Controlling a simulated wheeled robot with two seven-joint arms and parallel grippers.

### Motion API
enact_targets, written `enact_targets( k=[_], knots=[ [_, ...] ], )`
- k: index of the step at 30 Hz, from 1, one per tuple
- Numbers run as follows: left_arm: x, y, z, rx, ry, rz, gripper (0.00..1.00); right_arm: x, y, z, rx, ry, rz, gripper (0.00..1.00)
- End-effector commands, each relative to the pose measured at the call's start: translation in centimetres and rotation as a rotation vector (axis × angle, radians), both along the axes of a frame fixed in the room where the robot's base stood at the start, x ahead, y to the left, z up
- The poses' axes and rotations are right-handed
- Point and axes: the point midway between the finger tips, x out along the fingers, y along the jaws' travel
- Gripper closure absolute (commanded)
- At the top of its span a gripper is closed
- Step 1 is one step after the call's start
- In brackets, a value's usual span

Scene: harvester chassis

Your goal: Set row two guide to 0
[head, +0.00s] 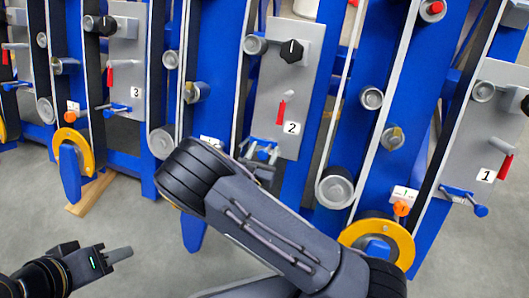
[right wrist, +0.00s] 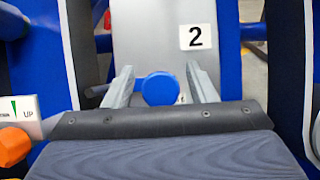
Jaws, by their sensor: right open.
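The row two panel (head: 280,85) is a grey plate marked 2. It carries a black knob (head: 291,51), a red-handled lever (head: 282,108) and a blue handle (head: 262,148) at its lower edge. Which part is the guide, and its setting, cannot be read. My right gripper (head: 258,156) is at the blue handle, partly hidden by my arm. In the right wrist view its open fingers stand either side of a round blue knob end (right wrist: 160,88), apparently not pressed on it. The 2 label (right wrist: 197,37) is above. My left gripper (head: 115,255) is low at left, away from the panels.
Similar panels marked 3 (head: 126,60) and 1 (head: 488,130) stand either side, among blue uprights, belts and rollers. Orange knobs sit near yellow rings (head: 380,243) at the lower uprights. In the wrist view an orange knob (right wrist: 13,146) is at left.

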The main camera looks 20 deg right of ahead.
Motion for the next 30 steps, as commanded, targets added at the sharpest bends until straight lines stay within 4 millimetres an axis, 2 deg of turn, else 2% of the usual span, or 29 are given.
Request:
enact_targets(
  k=[11,22,30],
  knots=[
    [-0.01,0.0,-0.2,0.0,0.0,0.0,0.64,0.59,-0.47,0.03,0.0,0.001,-0.001,0.5],
    [-0.01,0.0,-0.2,0.0,0.0,0.0,0.64,0.56,-0.45,0.02,0.0,0.001,-0.001,0.98],
    [0.0,0.0,0.12,0.0,0.0,0.0,0.64,0.28,-0.88,0.1,-0.002,0.003,-0.002,1.0]
  ],
)
